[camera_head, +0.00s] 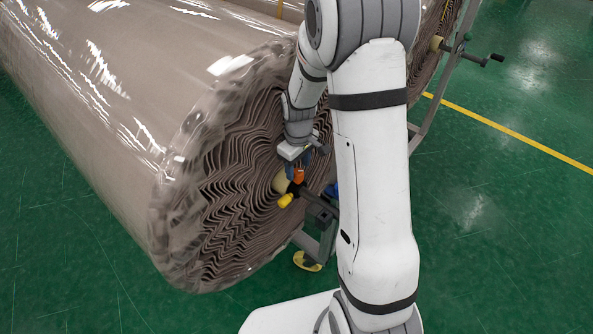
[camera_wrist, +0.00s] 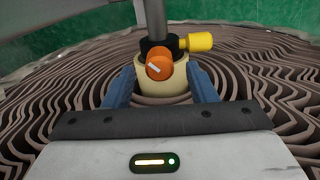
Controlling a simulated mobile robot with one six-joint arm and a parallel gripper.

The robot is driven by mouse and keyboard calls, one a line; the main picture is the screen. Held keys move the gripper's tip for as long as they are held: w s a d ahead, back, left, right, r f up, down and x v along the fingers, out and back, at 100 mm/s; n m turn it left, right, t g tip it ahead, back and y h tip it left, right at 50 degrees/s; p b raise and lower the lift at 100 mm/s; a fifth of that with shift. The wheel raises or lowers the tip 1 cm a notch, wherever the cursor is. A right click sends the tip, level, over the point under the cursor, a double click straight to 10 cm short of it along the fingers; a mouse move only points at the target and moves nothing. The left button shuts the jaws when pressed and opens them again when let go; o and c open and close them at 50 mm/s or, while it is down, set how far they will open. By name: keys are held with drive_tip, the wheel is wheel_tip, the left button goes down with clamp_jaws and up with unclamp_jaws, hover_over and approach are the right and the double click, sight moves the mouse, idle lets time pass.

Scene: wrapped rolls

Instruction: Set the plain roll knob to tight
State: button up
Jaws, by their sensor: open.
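The plain roll (camera_head: 90,110) is a large beige roll in clear wrap, lying with its wavy layered end facing me in the head view. An orange knob (camera_wrist: 159,65) with a white pointer mark sits on a cream hub at the centre of the roll's end. The pointer slants toward the upper left in the wrist view. The knob also shows small in the head view (camera_head: 298,174). My gripper (camera_wrist: 165,85) is open, with its blue fingers on either side of the cream hub and knob. I cannot tell whether they touch it. No setting labels are legible.
A yellow handle (camera_wrist: 200,41) sticks out beside the knob from a dark collar on a grey shaft (camera_wrist: 155,18). A grey stand (camera_head: 318,240) with a yellow foot holds the shaft. Another roll's crank (camera_head: 490,60) stands at upper right. Green floor is open at right.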

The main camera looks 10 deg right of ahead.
sight(298, 171)
drive_tip(key=shift+f, duration=1.55)
drive_tip(key=shift+c, duration=0.3)
